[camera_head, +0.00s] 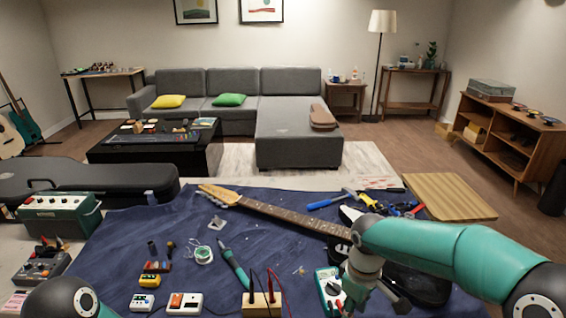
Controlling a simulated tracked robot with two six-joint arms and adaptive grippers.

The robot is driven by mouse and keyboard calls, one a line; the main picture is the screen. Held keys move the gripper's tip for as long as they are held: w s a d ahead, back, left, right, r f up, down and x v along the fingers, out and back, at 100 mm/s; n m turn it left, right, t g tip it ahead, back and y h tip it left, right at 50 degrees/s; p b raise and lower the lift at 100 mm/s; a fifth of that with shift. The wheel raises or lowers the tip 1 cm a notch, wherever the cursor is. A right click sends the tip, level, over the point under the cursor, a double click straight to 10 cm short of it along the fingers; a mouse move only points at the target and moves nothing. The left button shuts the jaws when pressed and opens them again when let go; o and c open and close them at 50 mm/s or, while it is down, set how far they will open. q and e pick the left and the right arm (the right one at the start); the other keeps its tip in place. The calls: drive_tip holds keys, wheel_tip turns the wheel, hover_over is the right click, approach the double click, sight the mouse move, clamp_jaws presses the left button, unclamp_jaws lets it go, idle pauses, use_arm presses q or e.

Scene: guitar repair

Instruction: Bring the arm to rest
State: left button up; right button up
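My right arm comes in from the right edge, and its gripper (372,292) hangs low over the front right of the workbench, beside a green multimeter (328,288). Its fingers are partly hidden and run toward the bottom edge, so I cannot tell whether it is open or shut. No held object is clear. Of my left arm only a dark rounded joint with a teal edge shows at the bottom left; its gripper is out of view. An electric guitar (290,215) lies across the blue cloth (120,240), its body partly hidden behind my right arm.
A teal soldering iron (234,262), solder spool (203,254), small meters and a wooden block with probes (262,303) lie on the cloth. Pliers and screwdrivers (390,205) lie near a wooden board (447,196). A guitar case (85,182) and green amplifier (60,215) stand left.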

drive_tip(key=s+d+f+m+g+y, duration=0.15)
drive_tip(key=s+f+g, duration=0.25)
drive_tip(key=s+f, duration=0.8)
drive_tip(key=s+a+f+m+t+y, duration=0.1)
drive_tip(key=s+a+f+m, duration=0.2)
drive_tip(key=s+f, duration=0.25)
drive_tip(key=s+a+f+m+t+y, duration=0.1)
drive_tip(key=s+a+f+m+y, duration=0.1)
drive_tip(key=s+f+m, duration=0.4)
drive_tip(key=shift+w+f+t+h, duration=0.1)
drive_tip(key=shift+w+f+t, duration=0.15)
drive_tip(key=shift+w+t, duration=0.4)
drive_tip(key=shift+w+f+t+h, duration=0.1)
drive_tip(key=shift+w+f+t, duration=0.2)
drive_tip(key=shift+w, duration=0.6)
drive_tip(key=shift+w+f+t+h, duration=0.1)
drive_tip(key=shift+w+f+t, duration=0.05)
drive_tip(key=shift+w+t, duration=0.5)
drive_tip(key=shift+w, duration=0.1)
